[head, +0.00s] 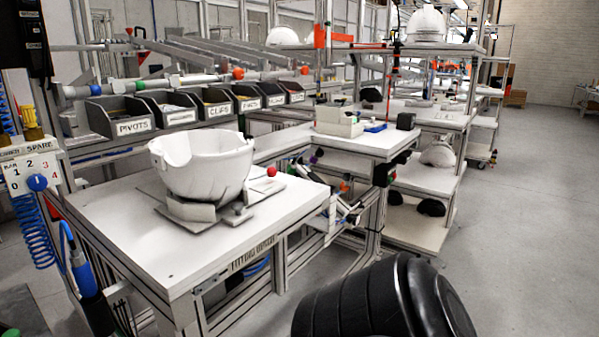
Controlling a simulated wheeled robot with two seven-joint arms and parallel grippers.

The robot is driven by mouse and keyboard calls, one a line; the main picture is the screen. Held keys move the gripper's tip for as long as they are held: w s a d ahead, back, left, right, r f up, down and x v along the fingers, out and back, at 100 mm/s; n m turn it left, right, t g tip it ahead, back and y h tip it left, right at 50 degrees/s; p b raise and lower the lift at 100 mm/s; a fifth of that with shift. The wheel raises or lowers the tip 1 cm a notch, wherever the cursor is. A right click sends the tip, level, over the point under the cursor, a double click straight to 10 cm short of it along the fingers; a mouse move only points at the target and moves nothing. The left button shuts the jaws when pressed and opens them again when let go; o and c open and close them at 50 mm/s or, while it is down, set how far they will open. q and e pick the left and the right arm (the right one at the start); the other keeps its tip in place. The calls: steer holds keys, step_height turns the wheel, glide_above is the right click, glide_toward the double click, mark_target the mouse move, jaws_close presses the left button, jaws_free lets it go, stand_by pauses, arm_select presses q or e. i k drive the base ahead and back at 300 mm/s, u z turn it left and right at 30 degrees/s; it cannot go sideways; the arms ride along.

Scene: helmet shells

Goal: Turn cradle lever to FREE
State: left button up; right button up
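A white helmet shell (203,163) sits open side up in a low grey cradle (190,208) on the white workbench. A small red ball knob (271,171) shows just right of the shell, at the cradle's back right. It looks like the end of the cradle lever, but the lever's arm is too small to make out. I cannot read any FREE mark or tell the lever's setting. Neither of my grippers can be made out in the head view.
The workbench (145,237) has bare top around the cradle. Labelled grey bins (119,117) line the rack behind it. A blue-and-black tool (85,275) hangs at the left. A large black ribbed shape fills the lower right foreground. Floor is clear at the right.

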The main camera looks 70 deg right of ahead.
mark_target(271, 171)
steer(key=z, duration=3.55)
steer(key=i, duration=2.15)
steer(key=u, duration=2.85)
